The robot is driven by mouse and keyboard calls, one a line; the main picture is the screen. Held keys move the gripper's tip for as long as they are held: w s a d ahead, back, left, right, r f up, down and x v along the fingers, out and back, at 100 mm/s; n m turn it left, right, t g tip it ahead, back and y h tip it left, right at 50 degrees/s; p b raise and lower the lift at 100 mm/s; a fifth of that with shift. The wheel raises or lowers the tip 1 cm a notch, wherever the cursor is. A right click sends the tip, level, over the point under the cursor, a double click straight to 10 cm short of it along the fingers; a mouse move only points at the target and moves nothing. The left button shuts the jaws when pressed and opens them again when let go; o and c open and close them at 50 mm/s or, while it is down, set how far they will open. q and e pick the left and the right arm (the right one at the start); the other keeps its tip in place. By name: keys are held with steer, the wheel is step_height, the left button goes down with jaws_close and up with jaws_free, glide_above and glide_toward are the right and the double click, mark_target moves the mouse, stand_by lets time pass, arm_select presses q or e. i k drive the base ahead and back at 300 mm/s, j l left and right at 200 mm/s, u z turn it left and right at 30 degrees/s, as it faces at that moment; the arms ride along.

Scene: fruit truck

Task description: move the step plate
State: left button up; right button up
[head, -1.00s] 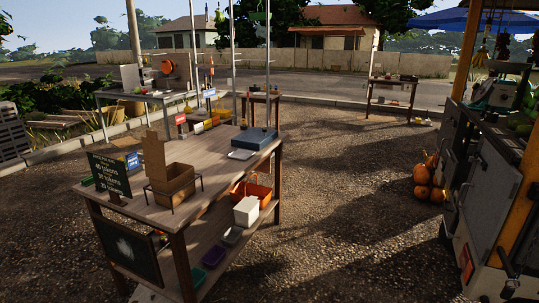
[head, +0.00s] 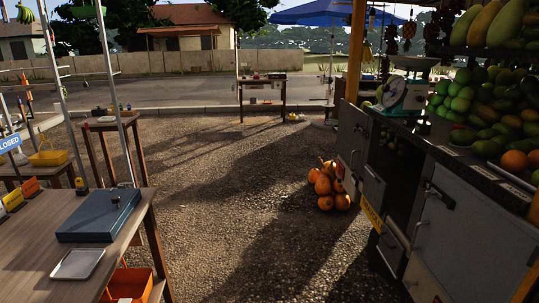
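I cannot make out a step plate for certain in the head view. A small flat silver tray (head: 77,264) lies on the near wooden table at the lower left, in front of a flat blue-grey box (head: 100,216). Neither of my grippers is in view.
The wooden table (head: 35,245) fills the lower left, with an orange basket (head: 130,285) beneath its right end. The fruit truck's counter (head: 455,150) with cabinets runs along the right. Pumpkins (head: 325,187) sit on the ground beside it. Open gravel (head: 235,200) lies between table and truck.

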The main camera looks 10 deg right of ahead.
mark_target(374, 189)
steer(key=i+z, duration=0.15)
steer(key=i, duration=0.85)
steer(key=i+j+z, duration=0.1)
steer(key=i, duration=0.9)
